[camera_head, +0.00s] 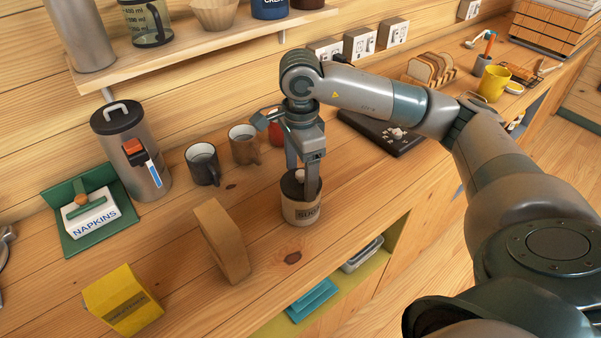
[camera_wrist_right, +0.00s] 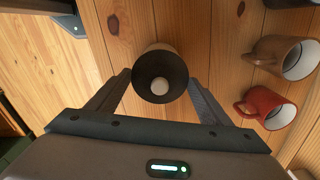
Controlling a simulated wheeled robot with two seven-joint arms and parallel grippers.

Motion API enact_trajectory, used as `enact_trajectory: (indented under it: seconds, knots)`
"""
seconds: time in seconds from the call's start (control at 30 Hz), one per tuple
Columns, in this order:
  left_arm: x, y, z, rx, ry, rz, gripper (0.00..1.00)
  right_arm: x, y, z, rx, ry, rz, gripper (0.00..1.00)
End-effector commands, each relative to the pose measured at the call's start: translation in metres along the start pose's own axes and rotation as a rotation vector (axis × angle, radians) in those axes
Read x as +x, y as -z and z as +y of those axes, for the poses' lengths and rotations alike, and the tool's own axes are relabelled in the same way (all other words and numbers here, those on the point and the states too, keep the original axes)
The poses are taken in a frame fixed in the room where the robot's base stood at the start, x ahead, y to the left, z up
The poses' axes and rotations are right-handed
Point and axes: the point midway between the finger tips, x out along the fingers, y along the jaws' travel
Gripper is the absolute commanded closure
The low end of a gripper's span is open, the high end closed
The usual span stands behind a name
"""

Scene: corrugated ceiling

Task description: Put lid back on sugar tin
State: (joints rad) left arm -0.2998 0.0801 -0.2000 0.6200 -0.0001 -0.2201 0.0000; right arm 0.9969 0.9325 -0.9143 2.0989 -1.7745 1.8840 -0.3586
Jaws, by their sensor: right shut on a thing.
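The sugar tin (camera_head: 302,212), a pale round canister with a "SUGAR" label, stands upright near the counter's front edge. Its dark round lid (camera_head: 291,187) with a pale knob is at the tin's top; I cannot tell whether it rests fully on the rim. My right gripper (camera_head: 303,186) points down from above, its fingers shut on opposite sides of the lid. In the right wrist view the lid (camera_wrist_right: 160,69) lies between the fingertips, covering the opening, with a little of the tin's side (camera_wrist_right: 158,46) showing beyond it. My left gripper is not in view.
Mugs stand behind the tin: black (camera_head: 203,164), brown (camera_head: 244,146) and red (camera_head: 273,124). A tan upright block (camera_head: 222,240) is left of the tin. A black scale-like slab (camera_head: 383,134) lies to the right. The counter's front edge is close.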

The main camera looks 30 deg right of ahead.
Motion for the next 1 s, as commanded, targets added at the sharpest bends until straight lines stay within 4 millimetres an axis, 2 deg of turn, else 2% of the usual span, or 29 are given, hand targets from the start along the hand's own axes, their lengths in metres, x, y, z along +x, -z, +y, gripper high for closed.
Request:
enact_trajectory:
  seconds: [1.0]
  knots:
    - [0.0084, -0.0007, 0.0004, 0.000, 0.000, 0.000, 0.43, 0.0005, 0.0000, -0.0002, 0.000, 0.001, 0.000, 0.52]
